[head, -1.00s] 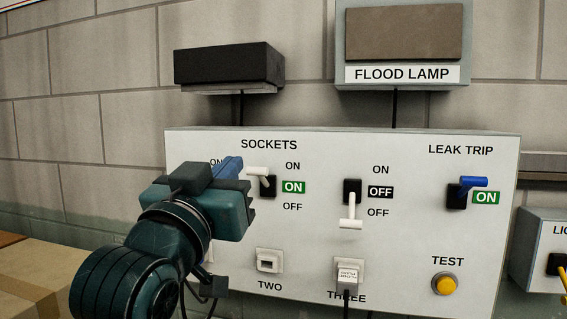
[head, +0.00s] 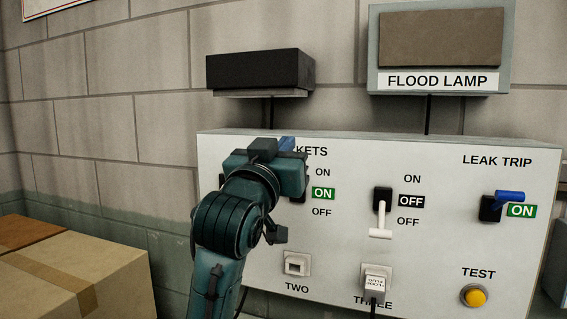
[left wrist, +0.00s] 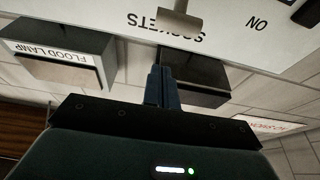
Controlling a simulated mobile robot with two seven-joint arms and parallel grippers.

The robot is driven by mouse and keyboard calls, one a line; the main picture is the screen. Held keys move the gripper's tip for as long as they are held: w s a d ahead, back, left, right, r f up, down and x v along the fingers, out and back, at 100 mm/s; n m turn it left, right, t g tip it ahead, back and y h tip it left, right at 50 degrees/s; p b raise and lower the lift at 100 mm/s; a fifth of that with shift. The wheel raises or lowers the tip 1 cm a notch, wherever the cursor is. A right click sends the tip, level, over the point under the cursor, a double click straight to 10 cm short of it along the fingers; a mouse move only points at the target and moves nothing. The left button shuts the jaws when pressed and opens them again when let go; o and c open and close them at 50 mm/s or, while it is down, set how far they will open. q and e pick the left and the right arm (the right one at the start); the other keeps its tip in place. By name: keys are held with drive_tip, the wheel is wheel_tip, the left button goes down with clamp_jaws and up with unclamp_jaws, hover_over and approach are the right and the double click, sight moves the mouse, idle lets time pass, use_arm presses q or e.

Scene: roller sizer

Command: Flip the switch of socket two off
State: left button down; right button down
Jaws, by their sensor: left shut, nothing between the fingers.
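The switch of socket two is mostly hidden behind my left gripper in the head view; only an edge of its black base (head: 298,197) shows, beside a green ON sign (head: 324,193). In the left wrist view its pale lever (left wrist: 180,24) shows at the top, near the upside-down SOCKETS lettering. My left gripper (head: 287,144) is in front of the panel's upper part, near the SOCKETS label. Its blue fingers (left wrist: 162,78) are shut and empty, pointing at the panel. The gap to the lever is hard to judge. My right gripper is not in view.
The white panel (head: 440,270) also carries the socket three switch (head: 381,215), lever down at OFF, a blue leak trip lever (head: 509,196) and a yellow test button (head: 475,296). A flood lamp (head: 440,40) and dark box (head: 258,70) are above. Cardboard boxes (head: 120,280) stand left.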

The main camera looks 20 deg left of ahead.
use_arm(q)
drive_tip(key=shift+s+f, duration=0.2)
drive_tip(key=shift+f, duration=1.8)
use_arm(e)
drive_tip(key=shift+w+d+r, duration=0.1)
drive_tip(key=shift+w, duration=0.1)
use_arm(q)
drive_tip(key=shift+f, duration=0.15)
